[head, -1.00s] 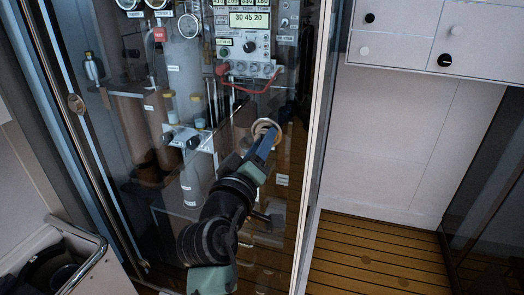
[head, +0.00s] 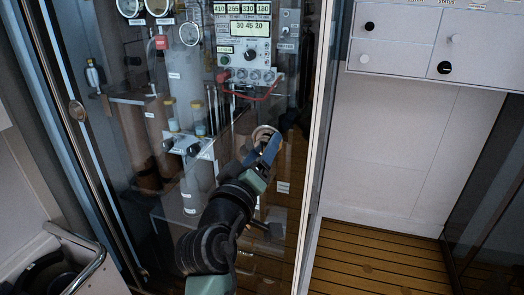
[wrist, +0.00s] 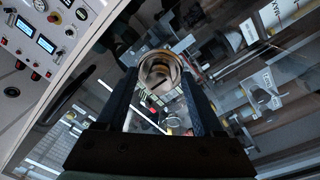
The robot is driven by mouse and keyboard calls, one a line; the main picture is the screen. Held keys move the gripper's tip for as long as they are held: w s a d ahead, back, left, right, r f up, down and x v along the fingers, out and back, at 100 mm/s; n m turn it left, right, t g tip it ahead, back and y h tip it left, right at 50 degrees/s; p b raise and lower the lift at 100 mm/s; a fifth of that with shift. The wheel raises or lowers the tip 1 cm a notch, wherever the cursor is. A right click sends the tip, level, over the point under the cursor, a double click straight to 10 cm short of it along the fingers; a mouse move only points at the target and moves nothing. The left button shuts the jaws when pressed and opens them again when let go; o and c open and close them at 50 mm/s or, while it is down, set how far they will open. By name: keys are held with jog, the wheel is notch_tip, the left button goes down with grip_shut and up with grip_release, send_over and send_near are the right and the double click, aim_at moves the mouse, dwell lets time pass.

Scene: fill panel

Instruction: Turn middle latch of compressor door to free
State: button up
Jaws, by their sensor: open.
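A round, brass-coloured latch (head: 265,132) sits on the glass compressor door (head: 225,150). In the wrist view, the latch (wrist: 159,68) is a ring with a slanted bar across its middle. My gripper (head: 267,146) points at the latch from below in the head view. In the wrist view, my gripper (wrist: 160,82) is open, one dark finger on each side of the latch. I cannot tell whether the fingers touch it. My gripper partly covers the latch in the head view.
Behind the glass are gauges, cylinders (head: 187,125) and an instrument panel (head: 243,45) with a red cable. A round brass fitting (head: 77,110) is on the frame at left. A metal rail (head: 82,262) stands lower left. White cabinets (head: 430,40) are at right, above open wooden floor (head: 370,262).

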jog(key=shift+s, duration=0.15)
jog(key=v, duration=1.2)
jog(key=shift+s+p, duration=0.35)
jog(key=shift+p, duration=0.05)
jog(key=shift+a, duration=0.15)
notch_tip(320, 180, up, 19)
jog(key=s+d+m+t+y, duration=0.2)
jog(key=d+m+t, duration=0.1)
jog(key=m+t, duration=0.15)
jog(key=s+d+r+t+y+p, duration=0.1)
jog(key=s+r+t+y, duration=0.15)
jog(key=s+r, duration=0.4)
jog(key=s+r+t+y+p, duration=0.1)
jog(key=s+r+t, duration=0.25)
jog(key=r, duration=0.55)
notch_tip(320, 180, up, 23)
jog(key=p, duration=2.3)
jog(key=shift+w+m+g, duration=0.3)
jog(key=shift+m+g, duration=0.05)
jog(key=shift+g, duration=0.1)
